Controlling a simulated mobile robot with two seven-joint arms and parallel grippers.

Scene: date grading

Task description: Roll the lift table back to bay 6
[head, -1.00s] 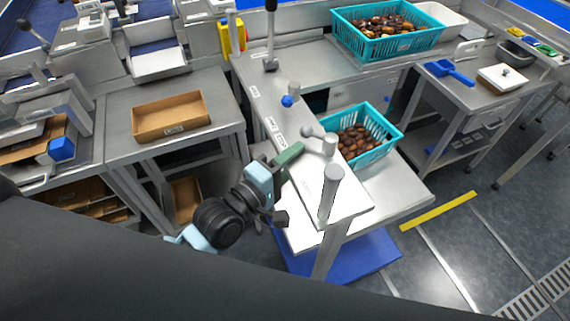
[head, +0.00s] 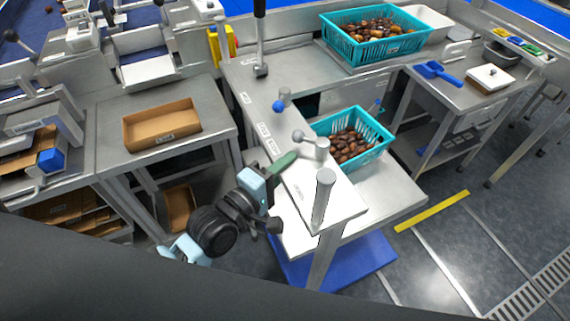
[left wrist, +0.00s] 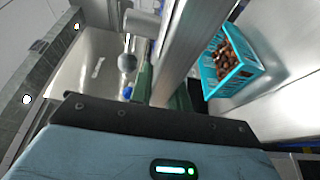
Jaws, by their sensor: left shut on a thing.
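The lift table shows in the head view as a pale grey platform (head: 392,196) over a blue base (head: 352,262). It stands partly behind a narrow grey worktop strip (head: 337,206). A teal basket of dates (head: 377,152) rests on the platform; it also shows in the left wrist view (left wrist: 247,66). My left gripper (head: 284,163) is at the strip's left edge. In the left wrist view its green fingers (left wrist: 163,88) are around a grey bar (left wrist: 192,45). Whether that bar belongs to the lift table cannot be told. No bay number is readable. My right gripper is out of view.
A cardboard tray (head: 130,132) lies on the left bench. A side table (head: 441,87) stands at the right. Dark floor (head: 480,240) with a yellow stripe (head: 432,211) is clear at the front right.

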